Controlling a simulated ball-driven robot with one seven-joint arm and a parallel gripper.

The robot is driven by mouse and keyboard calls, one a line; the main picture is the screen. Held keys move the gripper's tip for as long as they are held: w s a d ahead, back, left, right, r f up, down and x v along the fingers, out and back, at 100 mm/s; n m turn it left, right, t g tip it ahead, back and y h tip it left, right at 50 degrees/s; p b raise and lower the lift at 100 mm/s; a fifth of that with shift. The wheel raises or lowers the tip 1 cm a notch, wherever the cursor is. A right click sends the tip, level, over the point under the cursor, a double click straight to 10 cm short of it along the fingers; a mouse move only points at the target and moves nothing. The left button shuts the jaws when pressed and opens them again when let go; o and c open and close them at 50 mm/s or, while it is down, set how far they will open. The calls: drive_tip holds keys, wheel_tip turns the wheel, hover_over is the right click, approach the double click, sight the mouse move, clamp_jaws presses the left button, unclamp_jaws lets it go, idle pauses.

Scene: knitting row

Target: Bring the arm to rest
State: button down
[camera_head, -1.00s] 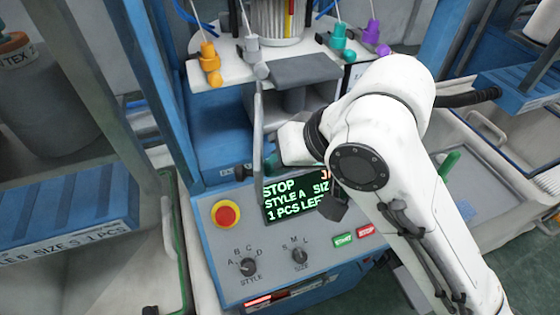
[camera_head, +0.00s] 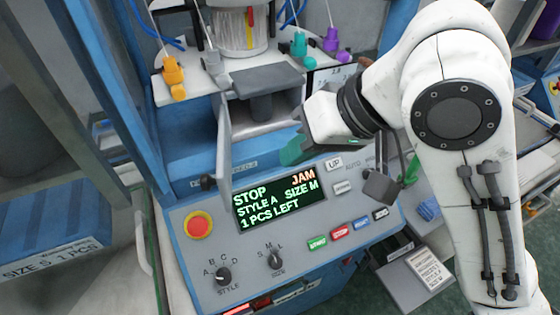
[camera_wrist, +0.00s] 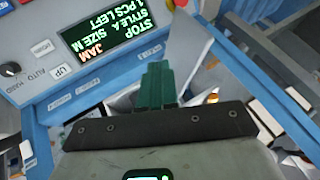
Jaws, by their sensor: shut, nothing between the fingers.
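My arm crosses the right side of the head view, bent at a large white joint. My gripper (camera_head: 291,152) points left, in front of the machine's opening and above the control panel (camera_head: 185,240). Its green fingers also show in the wrist view (camera_wrist: 156,84), closed together with nothing held. The fingers appear apart from the panel in the head view. The display (camera_head: 280,199) reads "STOP", "JAM", "STYLE A SIZE M" and "1 PCS LEFT".
An upright grey door (camera_head: 224,145) stands just left of my gripper. A red emergency button (camera_head: 198,225) and style knob (camera_head: 222,275) sit on the panel. Orange (camera_head: 172,72) and purple (camera_head: 333,41) yarn guides sit above. A blue crate (camera_head: 50,235) is at the left.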

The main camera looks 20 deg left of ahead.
drive_tip(key=d+f+m+t+b, duration=0.1)
drive_tip(key=d+f+m+t, duration=0.15)
drive_tip(key=d+f, duration=0.7)
drive_tip(key=d+f+m+t, duration=0.1)
drive_tip(key=d+f+m, duration=0.4)
drive_tip(key=f, duration=0.7)
drive_tip(key=s+d+f+m+g+h, duration=0.1)
drive_tip(key=s+d+f+h, duration=0.2)
drive_tip(key=s+d+f, duration=0.5)
drive_tip(key=s+d+f+m+g+h, duration=0.1)
drive_tip(key=s+d+f+h, duration=0.3)
drive_tip(key=s+d+f, duration=0.4)
drive_tip(key=s+d, duration=0.6)
drive_tip(key=shift+s+d+f+g+h+b, duration=0.25)
drive_tip(key=shift+f+g+h+b, duration=0.05)
drive_tip(key=shift+g+b, duration=0.1)
drive_tip(key=c, duration=1.9)
unclamp_jaws()
